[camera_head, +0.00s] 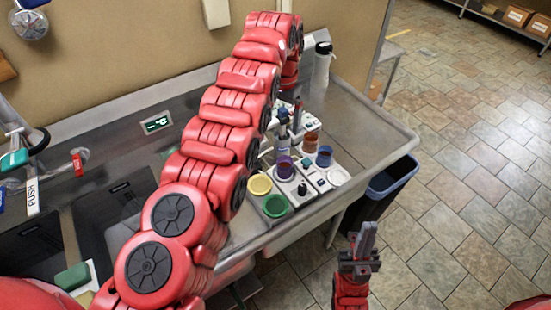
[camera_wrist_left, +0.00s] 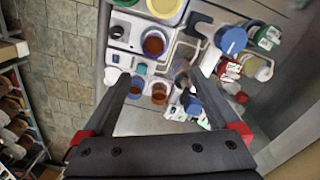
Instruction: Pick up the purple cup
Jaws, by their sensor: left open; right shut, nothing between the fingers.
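The purple cup (camera_head: 284,167) stands upright on the white panel of the bench in the head view. My left arm arches over the bench, and its gripper (camera_head: 291,115) points down behind the purple cup, apart from it. In the left wrist view the left gripper (camera_wrist_left: 157,80) is open, with several small cups below and between its fingers. My right gripper (camera_head: 366,240) is shut and empty, in front of the bench over the floor.
A brown cup (camera_head: 310,142), a blue cup (camera_head: 324,156), a yellow cup (camera_head: 260,185), a green cup (camera_head: 275,206) and a white cup (camera_head: 339,177) stand around the purple cup. A white bottle (camera_head: 322,66) stands behind. A blue bin (camera_head: 391,181) is beside the bench.

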